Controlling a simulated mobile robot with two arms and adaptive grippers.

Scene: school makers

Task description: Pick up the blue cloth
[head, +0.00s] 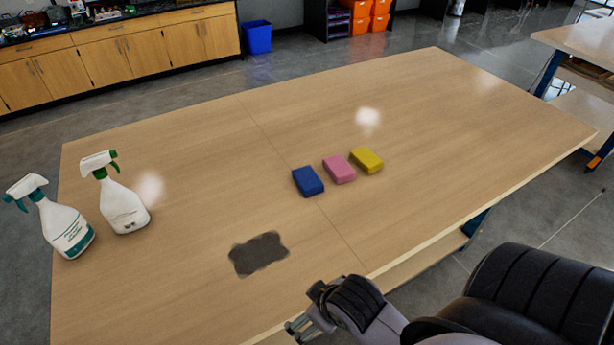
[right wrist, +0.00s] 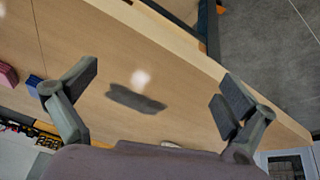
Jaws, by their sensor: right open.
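The blue cloth (head: 308,181), a folded block, lies on the table (head: 170,180) near its middle. It is the leftmost in a row with a pink one (head: 339,169) and a yellow one (head: 367,160). My right gripper (head: 302,327) is at the table's front edge, nearer to me than the cloth and apart from it. In the right wrist view my right gripper (right wrist: 158,78) is open and empty. The blue cloth (right wrist: 34,85) shows at the left there, partly hidden behind a finger. My left gripper is not in view.
A dark stain (head: 258,254) lies on the table between my right gripper and the spray bottles. Two white spray bottles (head: 64,225) (head: 124,207) stand at the table's left end. The table's right part is clear. Another table (head: 583,40) stands at the far right.

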